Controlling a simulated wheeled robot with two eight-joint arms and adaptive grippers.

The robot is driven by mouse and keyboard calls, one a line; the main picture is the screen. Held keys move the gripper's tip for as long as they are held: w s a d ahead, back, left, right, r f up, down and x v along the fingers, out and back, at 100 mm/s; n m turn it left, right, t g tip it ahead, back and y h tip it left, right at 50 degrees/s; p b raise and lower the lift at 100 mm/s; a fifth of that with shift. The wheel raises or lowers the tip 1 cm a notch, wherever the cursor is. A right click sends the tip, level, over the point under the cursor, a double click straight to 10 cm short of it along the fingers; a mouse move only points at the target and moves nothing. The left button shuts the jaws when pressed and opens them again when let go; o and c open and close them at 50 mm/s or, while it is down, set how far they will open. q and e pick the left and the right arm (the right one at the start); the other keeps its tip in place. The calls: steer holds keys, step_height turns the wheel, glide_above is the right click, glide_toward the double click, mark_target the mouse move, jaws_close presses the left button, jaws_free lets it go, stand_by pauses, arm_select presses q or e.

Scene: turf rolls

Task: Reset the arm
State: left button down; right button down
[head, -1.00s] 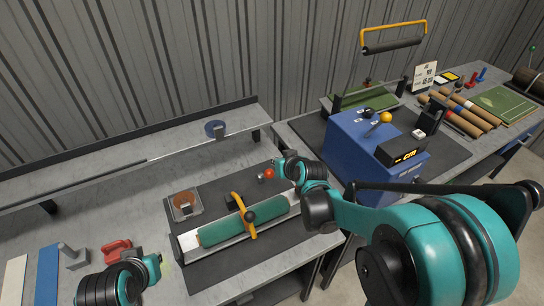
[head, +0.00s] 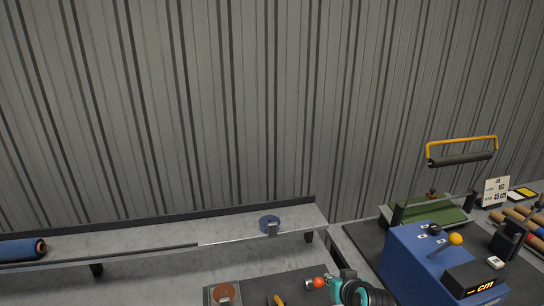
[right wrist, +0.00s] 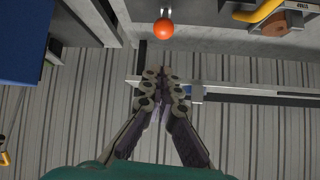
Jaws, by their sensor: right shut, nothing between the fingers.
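My right gripper (head: 347,276) shows only in part at the bottom edge of the head view, with teal and black parts of my arm. In the right wrist view the two fingers of my right gripper (right wrist: 161,78) meet at the tips, shut and empty. An orange-red ball (head: 318,282) is just left of this gripper in the head view. The ball (right wrist: 163,28) also shows beyond the fingertips in the right wrist view, apart from them. My left gripper is out of view.
A blue machine (head: 430,262) with a yellow knob stands at the right. A yellow-handled dark roller (head: 462,159) rises behind it. A grey shelf (head: 150,243) runs along the wall, with a blue roll (head: 22,249) and a blue ring (head: 269,221). A brown disc (head: 224,293) lies near the bottom edge.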

steer(key=s+f+g+b, duration=0.1)
steer(key=s+f+b, duration=0.1)
steer(key=s, duration=0.8)
steer(key=s+a+f+g+h+b, duration=0.1)
steer(key=s+f+g+b, duration=0.1)
steer(key=s, duration=0.8)
steer(key=shift+a+f+b, duration=0.3)
steer(key=shift+f+b, duration=0.45)
steer(key=w+d+m+t+y, duration=0.2)
steer(key=w+m, duration=0.3)
steer(key=m, duration=1)
steer(key=w+d+f+m+t+y, duration=0.1)
steer(key=w+d+m, duration=0.3)
steer(key=m, duration=1.2)
steer(key=shift+w+f+m+t+y, duration=0.3)
steer(key=shift+w+t+y, duration=0.2)
steer(key=shift+w+t, duration=0.3)
